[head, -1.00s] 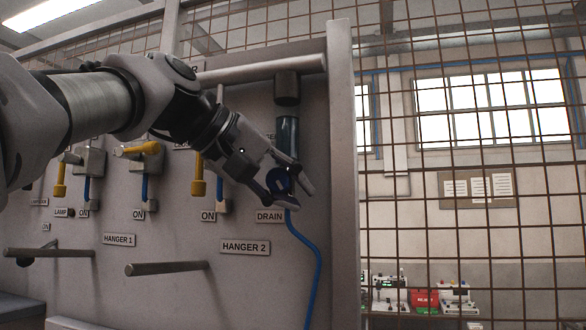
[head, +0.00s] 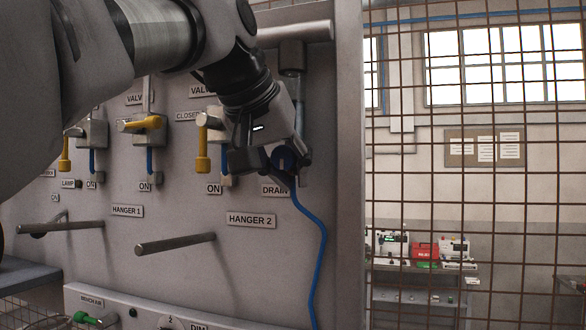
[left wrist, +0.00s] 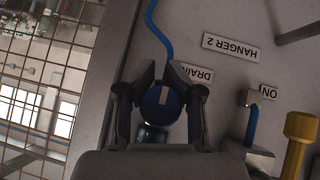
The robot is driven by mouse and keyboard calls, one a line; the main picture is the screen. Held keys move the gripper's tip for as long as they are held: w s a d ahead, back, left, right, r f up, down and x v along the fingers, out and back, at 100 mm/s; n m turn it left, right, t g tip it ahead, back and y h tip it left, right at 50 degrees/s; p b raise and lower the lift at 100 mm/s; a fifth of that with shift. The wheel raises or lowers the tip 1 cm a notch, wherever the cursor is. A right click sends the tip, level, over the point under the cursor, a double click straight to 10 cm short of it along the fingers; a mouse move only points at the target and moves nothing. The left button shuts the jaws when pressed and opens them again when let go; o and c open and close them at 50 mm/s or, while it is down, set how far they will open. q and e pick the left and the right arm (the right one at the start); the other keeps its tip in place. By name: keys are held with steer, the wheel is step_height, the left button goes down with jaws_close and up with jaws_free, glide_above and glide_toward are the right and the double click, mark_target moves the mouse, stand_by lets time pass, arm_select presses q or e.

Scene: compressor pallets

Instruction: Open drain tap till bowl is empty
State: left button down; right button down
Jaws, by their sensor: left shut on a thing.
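The blue round drain tap (head: 284,158) sits above the DRAIN label (head: 273,190) on the grey panel. My left gripper (head: 278,168) is shut on it from the front. In the left wrist view the tap (left wrist: 160,104) lies between the two dark fingers of my left gripper (left wrist: 159,78), with a pale mark across its face. The bowl hangs under a dark cylindrical head (head: 292,55). My gripper hides most of the bowl, so its liquid level cannot be read. My right gripper is not in view.
A blue hose (head: 322,240) runs down from the tap. Yellow-handled valves (head: 203,163) stand left of it. Two hanger rods (head: 175,243) stick out below. A panel edge post (head: 347,200) and wire mesh stand to the right.

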arm_select(q)
steer(key=shift+r, duration=0.15)
steer(key=c, duration=1.1)
jaws_free()
steer(key=shift+w+a, duration=0.1)
steer(key=shift+a, duration=0.05)
